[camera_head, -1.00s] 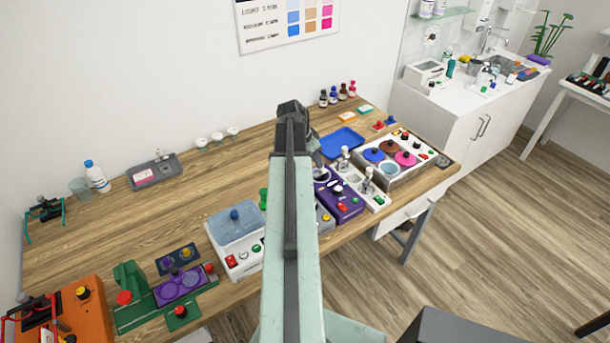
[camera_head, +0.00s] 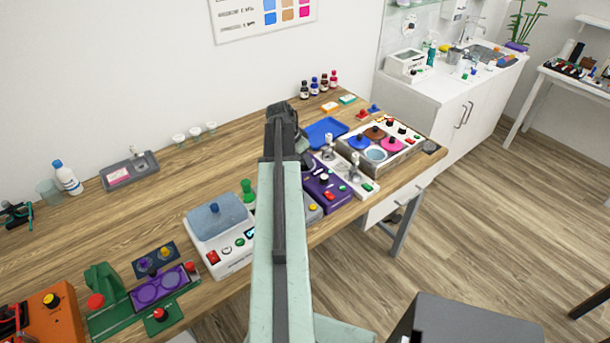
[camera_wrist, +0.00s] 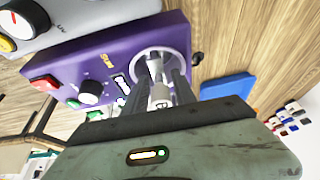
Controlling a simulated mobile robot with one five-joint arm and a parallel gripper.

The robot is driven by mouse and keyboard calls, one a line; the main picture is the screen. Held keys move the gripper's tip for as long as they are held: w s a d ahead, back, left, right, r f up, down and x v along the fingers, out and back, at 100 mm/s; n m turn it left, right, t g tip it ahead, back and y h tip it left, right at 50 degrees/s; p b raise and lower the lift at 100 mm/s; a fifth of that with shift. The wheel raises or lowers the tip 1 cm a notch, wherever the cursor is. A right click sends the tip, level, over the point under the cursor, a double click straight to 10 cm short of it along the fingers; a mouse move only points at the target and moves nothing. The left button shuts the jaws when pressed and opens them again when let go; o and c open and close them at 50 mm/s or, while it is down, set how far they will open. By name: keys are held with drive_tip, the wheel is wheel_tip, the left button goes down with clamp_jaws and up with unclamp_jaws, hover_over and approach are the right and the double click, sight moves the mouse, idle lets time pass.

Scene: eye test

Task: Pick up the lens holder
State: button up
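I cannot tell for certain which thing is the lens holder. In the wrist view a silver, post-like piece (camera_wrist: 156,68) stands at the pale round ring of a purple device (camera_wrist: 60,68), and may be it. My gripper (camera_wrist: 163,85) is over this ring, with one dark finger on each side of the silver piece. The fingers stand apart and gaps seem to show beside the piece; contact is not clear. In the head view the purple device (camera_head: 343,187) is partly behind my arm, and my fingertips are hidden.
A white rack with silver-topped posts (camera_head: 354,166), a metal tray with coloured discs (camera_head: 388,160) and a blue tray (camera_head: 325,132) crowd the right of the wooden table. A white box with a blue-grey lid (camera_head: 215,220) stands left of my arm.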

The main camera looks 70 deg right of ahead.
drive_tip(key=shift+r, duration=0.1)
clamp_jaws()
idle(1.2)
